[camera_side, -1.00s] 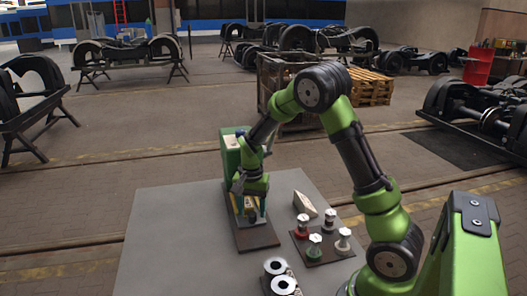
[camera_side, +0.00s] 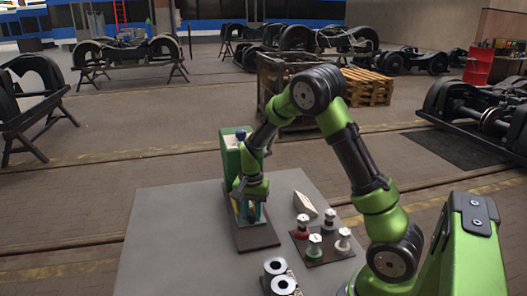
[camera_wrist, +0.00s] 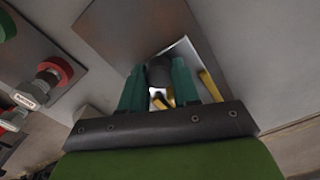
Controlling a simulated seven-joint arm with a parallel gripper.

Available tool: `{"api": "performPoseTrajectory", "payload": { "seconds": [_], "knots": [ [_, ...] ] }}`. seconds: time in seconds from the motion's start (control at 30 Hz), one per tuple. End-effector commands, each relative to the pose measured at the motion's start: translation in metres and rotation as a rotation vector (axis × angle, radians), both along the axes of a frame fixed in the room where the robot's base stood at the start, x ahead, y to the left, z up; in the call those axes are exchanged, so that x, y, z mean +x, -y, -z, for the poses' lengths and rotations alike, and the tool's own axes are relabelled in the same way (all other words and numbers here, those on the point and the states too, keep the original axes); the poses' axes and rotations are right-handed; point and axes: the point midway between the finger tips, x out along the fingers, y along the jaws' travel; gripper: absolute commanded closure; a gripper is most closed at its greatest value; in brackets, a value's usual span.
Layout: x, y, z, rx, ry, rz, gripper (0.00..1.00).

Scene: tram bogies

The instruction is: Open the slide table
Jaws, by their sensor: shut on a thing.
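The slide table unit has a tall green housing (camera_side: 229,160) at the back and a brown base plate (camera_side: 257,238) running toward the front of the grey tabletop. My gripper (camera_side: 250,212) is low over the plate, just in front of the housing, and hides most of the unit's middle. In the wrist view my gripper (camera_wrist: 158,84) has its two teal fingers shut on a dark grey round handle (camera_wrist: 160,72). Yellow parts (camera_wrist: 210,86) show beside the fingers. The brown plate (camera_wrist: 125,28) lies beyond the handle. How far the slide stands open is hard to tell.
Right of the unit, a dark plate (camera_side: 322,258) carries several knobbed pieces, red, green and white. A pale wedge (camera_side: 305,205) lies behind it. The tabletop (camera_side: 165,235) left of the unit is clear.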

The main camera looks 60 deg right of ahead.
Motion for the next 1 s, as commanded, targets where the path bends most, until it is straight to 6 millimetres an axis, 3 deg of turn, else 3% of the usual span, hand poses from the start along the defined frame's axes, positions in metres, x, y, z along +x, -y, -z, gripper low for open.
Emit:
{"api": "performPoseTrajectory", "payload": {
  "seconds": [0.17, 0.6, 1.0],
  "knots": [
    [-0.006, -0.007, -0.001, 0.0, 0.001, -0.001, 1.0],
    [-0.08, -0.082, -0.001, 0.002, 0.002, -0.004, 1.0],
    [-0.09, -0.091, -0.001, 0.001, 0.003, 0.001, 1.0]
  ]
}}
